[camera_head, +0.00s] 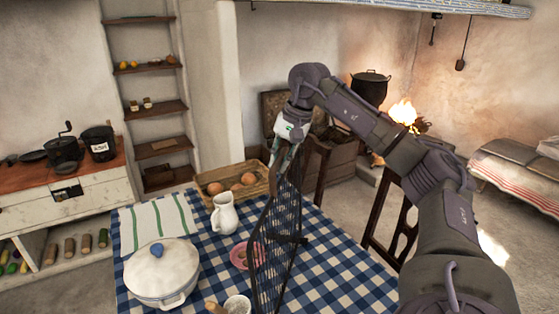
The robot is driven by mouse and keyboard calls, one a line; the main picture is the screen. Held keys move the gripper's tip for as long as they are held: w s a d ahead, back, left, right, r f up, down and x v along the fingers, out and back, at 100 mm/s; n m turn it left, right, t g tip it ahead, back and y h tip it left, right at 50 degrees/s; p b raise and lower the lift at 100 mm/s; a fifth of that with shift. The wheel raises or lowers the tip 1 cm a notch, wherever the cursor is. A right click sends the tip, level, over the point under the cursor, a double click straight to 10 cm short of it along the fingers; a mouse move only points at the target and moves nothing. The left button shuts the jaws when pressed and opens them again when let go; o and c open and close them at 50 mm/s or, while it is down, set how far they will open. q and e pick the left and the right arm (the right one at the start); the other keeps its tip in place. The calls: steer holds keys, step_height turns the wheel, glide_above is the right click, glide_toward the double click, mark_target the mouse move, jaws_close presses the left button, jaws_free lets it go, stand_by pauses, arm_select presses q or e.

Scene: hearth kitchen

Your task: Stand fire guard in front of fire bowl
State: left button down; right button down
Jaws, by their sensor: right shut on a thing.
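The fire guard (278,240) is a black wire mesh panel. It is upright above the blue checked table (335,262), seen at a steep angle; I cannot tell whether its lower edge touches the cloth. My right gripper (284,160) is shut on the top of the fire guard. My right arm comes in from the lower right and reaches over the table. The fire (403,111) burns at the back right, behind my arm. The fire bowl under it is mostly hidden by the arm. My left gripper is not in view.
A white lidded pot (162,278), a white jug (224,214), a pink plate (243,256) and a basket (233,181) with brown round items crowd the table near the guard. Dark wooden chairs stand beyond it. A black pot (370,87) hangs by the hearth. Floor is open at right.

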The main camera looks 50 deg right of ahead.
steer(key=c, duration=1.5)
jaws_free()
steer(key=shift+a+f, duration=0.1)
steer(key=shift+f, duration=0.2)
steer(key=shift+c, duration=0.2)
steer(key=o, duration=0.4)
steer(key=shift+w+a, duration=0.1)
steer(key=shift+w, duration=0.05)
steer(key=shift+r, duration=0.1)
